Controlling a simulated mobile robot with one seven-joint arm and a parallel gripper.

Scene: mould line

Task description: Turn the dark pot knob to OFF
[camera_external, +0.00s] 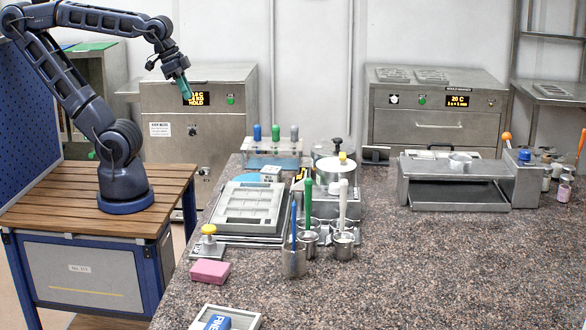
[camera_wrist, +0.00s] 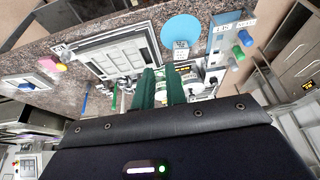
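A dark knob (camera_external: 336,142) stands up at the back of a cluster of metal pots on the speckled counter. A silver pot (camera_external: 336,174) with a yellow knob (camera_external: 343,156) stands just in front of it. Any marking for OFF is too small to read. My gripper (camera_external: 185,96) hangs in the air at upper left, well away from the pots. In the wrist view its two green fingers (camera_wrist: 161,72) stand apart with an empty gap between them.
A grey framed tray (camera_external: 250,203), a pink block (camera_external: 210,272) and ladles in metal cups (camera_external: 309,238) crowd the counter's left part. A rack with coloured handles (camera_external: 275,150) stands behind. A metal press (camera_external: 455,180) is at right. The front right counter (camera_external: 450,280) is clear.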

